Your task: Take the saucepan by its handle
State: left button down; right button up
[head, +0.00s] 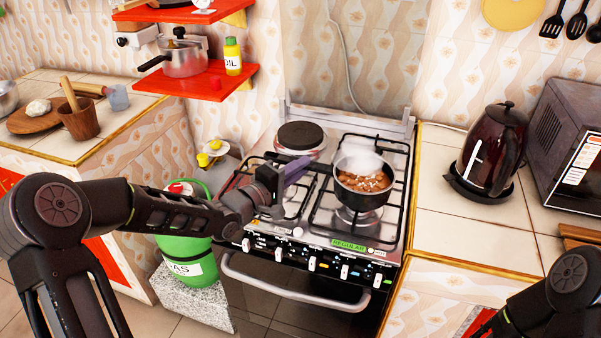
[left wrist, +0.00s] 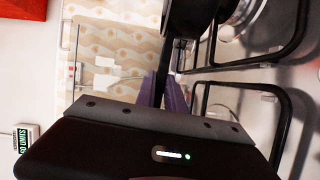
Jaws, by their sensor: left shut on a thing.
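The saucepan (head: 362,196) is dark, with brown food and steam in it. It is upright over the right-hand burners of the stove; I cannot tell whether it touches the grate. My left gripper (head: 298,170) is left of the saucepan in the head view, its purple fingers shut on the saucepan's handle. In the left wrist view, the dark handle (left wrist: 178,55) runs between the purple fingers (left wrist: 163,90) toward the dark pan (left wrist: 193,14) at the top. The fingers hide part of the handle. My right gripper is out of view; only part of that arm shows at lower right.
The stove (head: 290,236) has black raised grates. A kettle (head: 493,150) and microwave (head: 570,145) stand on the right counter, whose near left part is clear. A green gas cylinder (head: 186,250) stands below my left arm. A red shelf (head: 195,82) holds another pot (head: 183,60).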

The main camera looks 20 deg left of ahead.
pick_arm(q)
notch_tip(320, 180, up, 8)
jog(key=shift+p, duration=0.3)
dwell(0.4)
jog(key=shift+r, duration=0.1)
jog(key=shift+d, duration=0.1)
dwell(0.6)
